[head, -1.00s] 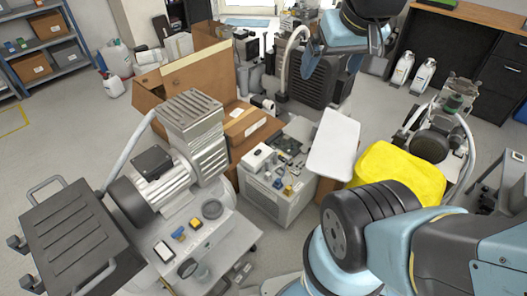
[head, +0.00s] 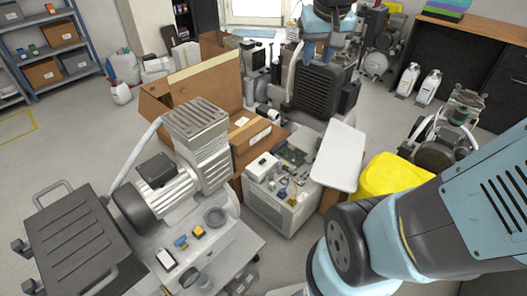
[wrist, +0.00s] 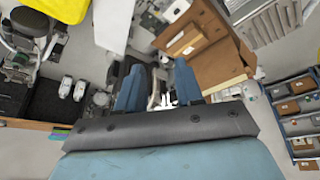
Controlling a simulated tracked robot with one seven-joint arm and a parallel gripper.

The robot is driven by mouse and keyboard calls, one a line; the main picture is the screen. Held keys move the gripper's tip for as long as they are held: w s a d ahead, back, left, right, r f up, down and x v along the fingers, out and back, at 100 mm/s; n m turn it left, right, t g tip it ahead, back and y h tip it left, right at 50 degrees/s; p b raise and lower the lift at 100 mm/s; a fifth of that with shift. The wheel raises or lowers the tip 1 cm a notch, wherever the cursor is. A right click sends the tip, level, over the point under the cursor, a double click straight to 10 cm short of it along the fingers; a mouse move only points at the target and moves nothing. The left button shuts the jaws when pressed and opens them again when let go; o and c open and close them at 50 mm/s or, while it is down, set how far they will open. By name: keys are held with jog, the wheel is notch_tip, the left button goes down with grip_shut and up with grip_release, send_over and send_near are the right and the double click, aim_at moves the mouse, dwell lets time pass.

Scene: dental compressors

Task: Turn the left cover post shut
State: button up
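My gripper (head: 327,46) shows at the top of the head view, high in front of the black ribbed machine. In the wrist view its two blue fingers (wrist: 159,88) stand apart with nothing visible held between them. I cannot tell for sure which part is the left cover post. A dark grey ribbed cover (head: 70,240) with handles lies at the lower left of the head view. Small dark knobs (head: 19,246) stick out along its left edge. My gripper is far from this cover and touches nothing that I can see.
A compressor with a silver motor (head: 170,190) stands beside the cover. An open cardboard box (head: 200,95), a black ribbed machine (head: 318,90), an open unit with a white panel (head: 338,155) and a yellow cover (head: 385,175) crowd the middle. Floor is free at the left.

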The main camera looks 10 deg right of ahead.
jog(key=w+f+g, duration=0.1)
jog(key=w+f, duration=0.3)
jog(key=w, duration=0.4)
jog(key=w+f, duration=0.3)
jog(key=w, duration=0.4)
jog(key=m+g, duration=0.3)
jog(key=g, duration=0.1)
send_over(272, 171)
notch_tip(272, 171, down, 57)
jog(key=shift+y, duration=0.4)
notch_tip(272, 171, down, 14)
jog(key=shift+w+r, duration=0.1)
jog(key=shift+r, duration=0.1)
jog(key=shift+c, duration=0.3)
grip_shut()
